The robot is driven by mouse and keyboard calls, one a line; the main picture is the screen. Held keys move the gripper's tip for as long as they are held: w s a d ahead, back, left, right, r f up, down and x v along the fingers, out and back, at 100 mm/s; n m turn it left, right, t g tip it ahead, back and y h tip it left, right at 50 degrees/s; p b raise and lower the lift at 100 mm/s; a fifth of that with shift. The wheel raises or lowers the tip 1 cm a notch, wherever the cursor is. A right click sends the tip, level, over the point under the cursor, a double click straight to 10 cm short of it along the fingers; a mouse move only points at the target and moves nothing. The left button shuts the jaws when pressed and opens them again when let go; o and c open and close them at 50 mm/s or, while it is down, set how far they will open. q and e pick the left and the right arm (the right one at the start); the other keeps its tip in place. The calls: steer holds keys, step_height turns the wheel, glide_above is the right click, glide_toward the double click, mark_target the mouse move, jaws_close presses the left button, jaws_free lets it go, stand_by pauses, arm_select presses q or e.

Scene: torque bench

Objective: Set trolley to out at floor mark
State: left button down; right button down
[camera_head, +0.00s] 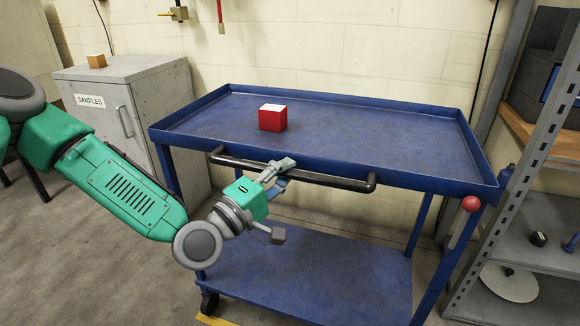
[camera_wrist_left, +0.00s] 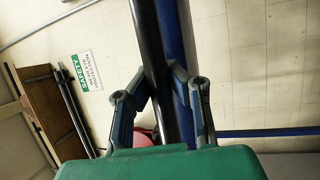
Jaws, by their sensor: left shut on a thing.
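The blue trolley (camera_head: 330,167) stands against the wall, with a flat top tray and a lower shelf (camera_head: 320,285). A black push bar (camera_head: 325,181) runs along its near side. My left gripper (camera_head: 277,172) is shut on the bar, left of its middle. In the left wrist view, the gripper's fingers (camera_wrist_left: 152,98) lie on both sides of the black bar (camera_wrist_left: 150,50). A yellow floor mark (camera_head: 215,320) shows partly at the bottom edge, by the trolley's front left caster (camera_head: 209,302). My right gripper is not in view.
A red box (camera_head: 273,117) sits on the trolley's top. A grey samples cabinet (camera_head: 130,125) stands close at the left, with a small orange block (camera_head: 97,61) on it. Metal shelving (camera_head: 525,240) stands close at the right. Grey floor (camera_head: 110,260) is open at the front left.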

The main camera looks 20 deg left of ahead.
arm_select(q)
steer(key=shift+v, duration=0.75)
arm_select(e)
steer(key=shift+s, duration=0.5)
arm_select(q)
steer(key=shift+f, duration=0.15)
steer(key=c, duration=1.4)
jaws_free()
steer(key=shift+a, duration=0.1)
steer(key=shift+c, duration=0.2)
steer(key=shift+a, duration=0.1)
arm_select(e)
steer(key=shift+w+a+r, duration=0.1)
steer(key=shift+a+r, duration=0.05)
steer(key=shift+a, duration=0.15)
arm_select(q)
steer(key=shift+s, duration=0.2)
steer(key=v, duration=1.1)
steer(key=shift+s+a, duration=0.15)
steer(key=shift+s, duration=0.1)
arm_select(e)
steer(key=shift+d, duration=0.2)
